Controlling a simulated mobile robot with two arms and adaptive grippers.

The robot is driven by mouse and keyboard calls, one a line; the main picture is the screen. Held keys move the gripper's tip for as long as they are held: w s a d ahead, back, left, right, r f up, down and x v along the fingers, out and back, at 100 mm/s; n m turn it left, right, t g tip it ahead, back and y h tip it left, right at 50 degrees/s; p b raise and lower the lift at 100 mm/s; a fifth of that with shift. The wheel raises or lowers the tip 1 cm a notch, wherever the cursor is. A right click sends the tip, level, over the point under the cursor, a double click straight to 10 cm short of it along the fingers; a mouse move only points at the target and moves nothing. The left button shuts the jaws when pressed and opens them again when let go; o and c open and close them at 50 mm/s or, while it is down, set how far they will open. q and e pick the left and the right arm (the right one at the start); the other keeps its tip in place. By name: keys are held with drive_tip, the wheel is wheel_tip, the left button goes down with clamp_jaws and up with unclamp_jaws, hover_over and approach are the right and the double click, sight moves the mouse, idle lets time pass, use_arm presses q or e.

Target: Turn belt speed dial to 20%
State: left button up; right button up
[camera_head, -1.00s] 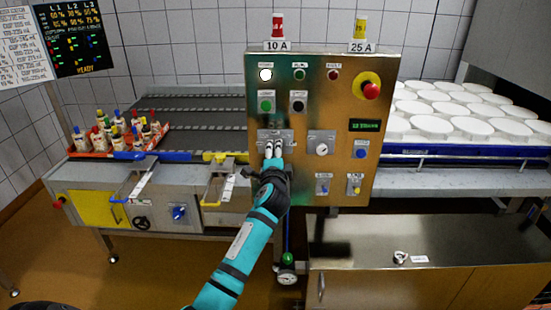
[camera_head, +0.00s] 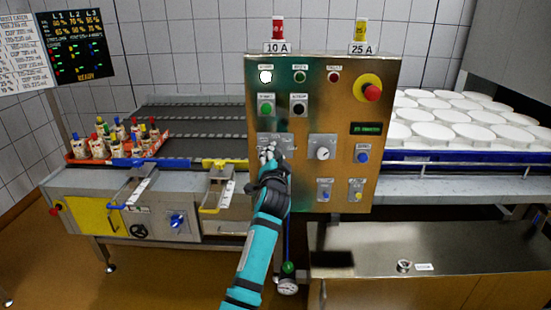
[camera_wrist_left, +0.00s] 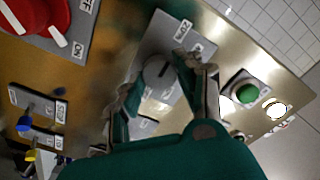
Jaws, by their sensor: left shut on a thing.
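In the head view my left gripper (camera_head: 268,153) is at the same plate and hides most of this knob. The gripper is shut on the dial knob. The plate's lettering and the knob's setting are too small to read. My right gripper is not in view.
A second dial (camera_head: 323,153) is right of my gripper. A green button (camera_head: 266,109) and black button (camera_head: 298,106) are above. A red emergency knob (camera_head: 372,92) is upper right. A red switch (camera_wrist_left: 35,15) shows in the wrist view. Blue (camera_head: 324,196) and yellow (camera_head: 356,196) switches are lower.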

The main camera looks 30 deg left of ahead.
use_arm(q)
drive_tip(key=shift+f, duration=0.1)
idle(0.3)
drive_tip(key=o, duration=1.2)
drive_tip(key=shift+c, duration=0.2)
drive_tip(key=v, duration=1.2)
